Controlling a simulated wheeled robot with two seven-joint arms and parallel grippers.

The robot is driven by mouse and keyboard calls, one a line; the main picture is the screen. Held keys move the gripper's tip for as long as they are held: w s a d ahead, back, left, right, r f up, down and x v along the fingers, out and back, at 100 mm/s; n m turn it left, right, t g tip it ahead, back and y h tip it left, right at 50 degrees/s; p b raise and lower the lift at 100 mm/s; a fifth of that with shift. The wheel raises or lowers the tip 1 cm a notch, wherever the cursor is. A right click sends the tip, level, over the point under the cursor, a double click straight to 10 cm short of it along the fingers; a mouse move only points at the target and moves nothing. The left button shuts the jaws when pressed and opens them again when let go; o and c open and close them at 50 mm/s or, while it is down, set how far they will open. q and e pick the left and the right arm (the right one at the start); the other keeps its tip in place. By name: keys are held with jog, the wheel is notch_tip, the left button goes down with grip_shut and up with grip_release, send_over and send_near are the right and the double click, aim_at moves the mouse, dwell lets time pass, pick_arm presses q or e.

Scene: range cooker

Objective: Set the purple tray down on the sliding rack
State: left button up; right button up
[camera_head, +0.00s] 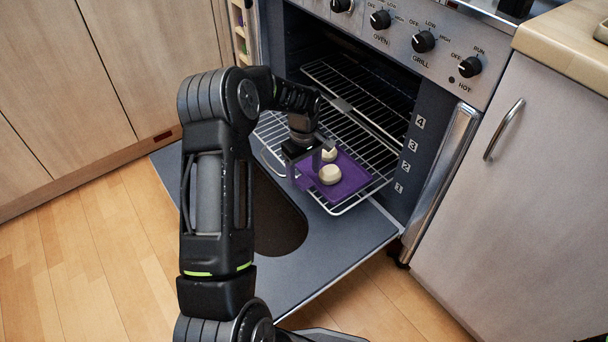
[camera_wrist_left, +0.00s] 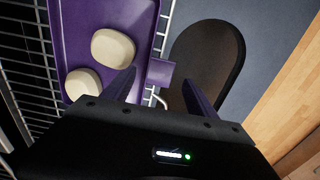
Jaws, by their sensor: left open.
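The purple tray (camera_head: 350,184) lies on the pulled-out sliding rack (camera_head: 345,209) of the open oven. Two pale round pieces sit on it, a nearer one (camera_head: 330,174) and a farther one (camera_head: 329,155). My left gripper (camera_head: 309,172) is at the tray's left side, fingers pointing down. In the left wrist view the gripper (camera_wrist_left: 160,92) is open. The tray (camera_wrist_left: 105,12) shows there with a small purple tab (camera_wrist_left: 160,72) between the spread fingers, close to the left finger. Whether a finger touches the tab cannot be told. My right gripper is not in view.
The oven door (camera_head: 330,246) is folded down below the rack, with a dark window. Its control knobs (camera_head: 423,41) are above the opening. A cabinet with a metal handle (camera_head: 503,130) stands right. Wooden floor (camera_head: 95,240) is clear at left.

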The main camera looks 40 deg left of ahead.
pick_arm(q)
notch_tip(320, 180, up, 5)
jog(key=shift+f+p, duration=0.1)
jog(key=shift+p, duration=0.55)
dwell(0.3)
